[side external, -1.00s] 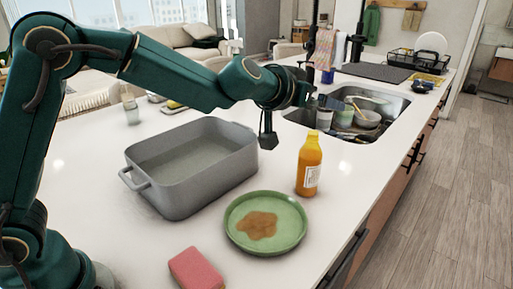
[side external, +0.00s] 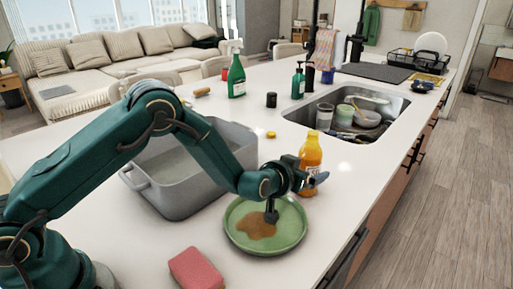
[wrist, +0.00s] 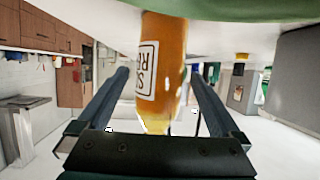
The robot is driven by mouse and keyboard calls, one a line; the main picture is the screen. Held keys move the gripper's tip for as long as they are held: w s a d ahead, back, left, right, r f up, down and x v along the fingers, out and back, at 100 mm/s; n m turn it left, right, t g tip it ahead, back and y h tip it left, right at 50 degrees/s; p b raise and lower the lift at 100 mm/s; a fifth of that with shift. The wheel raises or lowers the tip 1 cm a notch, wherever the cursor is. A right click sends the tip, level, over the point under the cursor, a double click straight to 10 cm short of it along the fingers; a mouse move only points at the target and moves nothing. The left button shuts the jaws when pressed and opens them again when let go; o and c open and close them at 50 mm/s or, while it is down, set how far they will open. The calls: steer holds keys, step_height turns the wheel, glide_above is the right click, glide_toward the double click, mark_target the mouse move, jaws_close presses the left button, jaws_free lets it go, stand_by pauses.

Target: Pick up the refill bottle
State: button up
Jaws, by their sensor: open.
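The refill bottle is an orange-yellow bottle (side external: 311,152) with a white label, upright on the white counter beside the sink. In the wrist view the bottle (wrist: 163,60) appears between my two fingers, its printed label partly visible. My gripper (side external: 312,182) is low at the bottle, just above the edge of the green plate. In the wrist view the fingers are apart, one on each side of the bottle, with gaps showing. The lower part of the bottle is partly hidden by my gripper in the side view.
A green plate (side external: 291,235) with a brown stain lies just in front of the bottle. A grey roasting pan (side external: 178,187) stands to the left, behind my arm. A pink sponge (side external: 196,268) lies at the front. The sink (side external: 375,107) with dishes is behind the bottle.

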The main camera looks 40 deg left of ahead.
mark_target(315, 131)
steer(key=shift+x, duration=2.45)
steer(key=shift+c, duration=0.3)
steer(key=c, duration=1.5)
steer(key=shift+o, duration=0.2)
steer(key=shift+r, duration=0.15)
steer(key=shift+r, duration=4.75)
steer(key=shift+r, duration=0.1)
